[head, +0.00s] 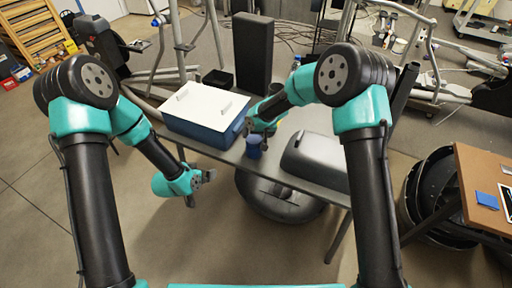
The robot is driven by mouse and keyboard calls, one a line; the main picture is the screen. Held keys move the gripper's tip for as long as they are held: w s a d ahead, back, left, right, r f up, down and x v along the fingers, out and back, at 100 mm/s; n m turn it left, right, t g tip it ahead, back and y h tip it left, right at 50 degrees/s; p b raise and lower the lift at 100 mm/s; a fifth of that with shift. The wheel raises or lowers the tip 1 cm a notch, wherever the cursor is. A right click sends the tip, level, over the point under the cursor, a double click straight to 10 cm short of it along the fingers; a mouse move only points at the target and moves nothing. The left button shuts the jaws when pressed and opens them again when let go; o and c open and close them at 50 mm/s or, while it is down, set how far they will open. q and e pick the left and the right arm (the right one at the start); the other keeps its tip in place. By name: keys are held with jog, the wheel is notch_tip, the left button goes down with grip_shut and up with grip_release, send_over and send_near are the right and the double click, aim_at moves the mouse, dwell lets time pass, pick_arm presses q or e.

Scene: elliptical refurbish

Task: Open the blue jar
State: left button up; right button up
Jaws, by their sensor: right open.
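A small blue jar (254,151) stands on the grey table near its front edge, between a blue box and a grey case. My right gripper (257,131) reaches in from the right, just above and behind the jar. It is open, and its fingers are close to the jar's top; I cannot tell if they touch it. Part of the jar's top is hidden by the gripper. My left gripper (207,180) is in front of the table's edge, lower left of the jar, away from it. Its jaws are too small to read.
The blue box with a white lid (205,109) stands left of the jar. The grey case (318,157) lies to the right. A tall black block (253,52) and a black tray (218,81) are behind. The table's front edge (222,157) is close to the jar.

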jog(key=shift+s+d+f+n+t+y, duration=0.15)
jog(key=shift+s+d+n+t+y, duration=0.3)
jog(key=shift+d+n+y, duration=0.2)
jog(key=s+d+n+t+y, duration=0.2)
jog(key=s+d, duration=0.1)
jog(key=s, duration=0.1)
pick_arm(q)
jog(key=s+f+n+g, duration=0.2)
jog(key=s+f+g, duration=0.2)
jog(key=s, duration=0.5)
jog(key=s+a+f+n+g+y, duration=0.1)
jog(key=s+f+g, duration=0.3)
jog(key=s, duration=0.6)
jog(key=shift+s+a+f+n, duration=0.2)
jog(key=shift+a+f+n, duration=0.1)
jog(key=shift+n, duration=0.5)
pick_arm(e)
jog(key=n+t+y, duration=0.3)
jog(key=t, duration=0.1)
send_near(258, 142)
jog(key=v, duration=0.4)
jog(key=shift+d+r, duration=0.25)
jog(key=x, duration=1.2)
jog(key=shift+w+f, duration=0.1)
jog(key=shift+f, duration=0.1)
jog(key=shift+x, duration=2.6)
jog(key=shift+f, duration=0.15)
